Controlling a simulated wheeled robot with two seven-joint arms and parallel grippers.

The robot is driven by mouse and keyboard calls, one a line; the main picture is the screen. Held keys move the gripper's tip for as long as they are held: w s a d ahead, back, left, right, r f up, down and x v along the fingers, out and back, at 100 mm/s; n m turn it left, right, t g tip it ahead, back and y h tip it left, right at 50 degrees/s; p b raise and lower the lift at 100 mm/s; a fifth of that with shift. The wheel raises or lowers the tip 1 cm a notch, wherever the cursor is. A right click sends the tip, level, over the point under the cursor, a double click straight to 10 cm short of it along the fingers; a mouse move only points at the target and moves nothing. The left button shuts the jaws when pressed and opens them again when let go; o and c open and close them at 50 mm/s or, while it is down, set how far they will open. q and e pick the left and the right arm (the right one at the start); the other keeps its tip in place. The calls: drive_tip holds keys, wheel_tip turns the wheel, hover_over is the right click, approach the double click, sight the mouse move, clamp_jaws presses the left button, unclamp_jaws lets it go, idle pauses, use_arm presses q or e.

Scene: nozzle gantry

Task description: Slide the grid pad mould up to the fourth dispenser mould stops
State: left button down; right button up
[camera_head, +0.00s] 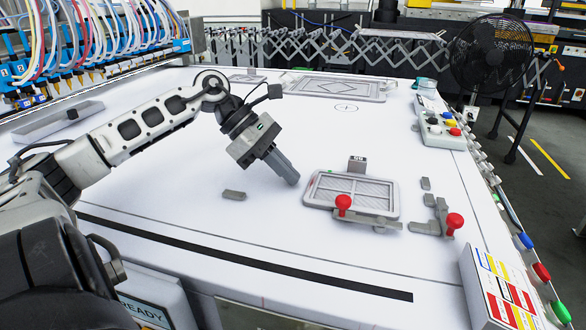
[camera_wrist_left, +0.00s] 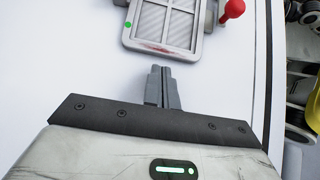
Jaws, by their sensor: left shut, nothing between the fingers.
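The grid pad mould (camera_head: 362,189), a grey tray with a framed grid and pale ribbed panes, lies flat on the white table. A red knob (camera_head: 343,203) stands at its front edge. In the left wrist view the mould (camera_wrist_left: 165,25) shows at the top, with a green dot at its left corner and a reddish smear on its near rim. My left gripper (camera_head: 292,180) is shut and empty, pointing down just left of the mould, with a small gap between them. Grey stop brackets (camera_head: 434,217) with a second red knob (camera_head: 454,221) stand right of the mould. My right gripper is not in view.
A small grey block (camera_head: 233,194) lies left of my gripper. A labelled grey block (camera_head: 357,164) stands behind the mould. Another flat tray (camera_head: 335,89) lies at the back. Dispenser nozzles with coloured hoses (camera_head: 90,55) hang at upper left. A button box (camera_head: 440,130) sits at the right edge.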

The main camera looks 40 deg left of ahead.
use_arm(q)
drive_tip(key=shift+w+d, duration=0.3)
drive_tip(key=shift+d, duration=0.3)
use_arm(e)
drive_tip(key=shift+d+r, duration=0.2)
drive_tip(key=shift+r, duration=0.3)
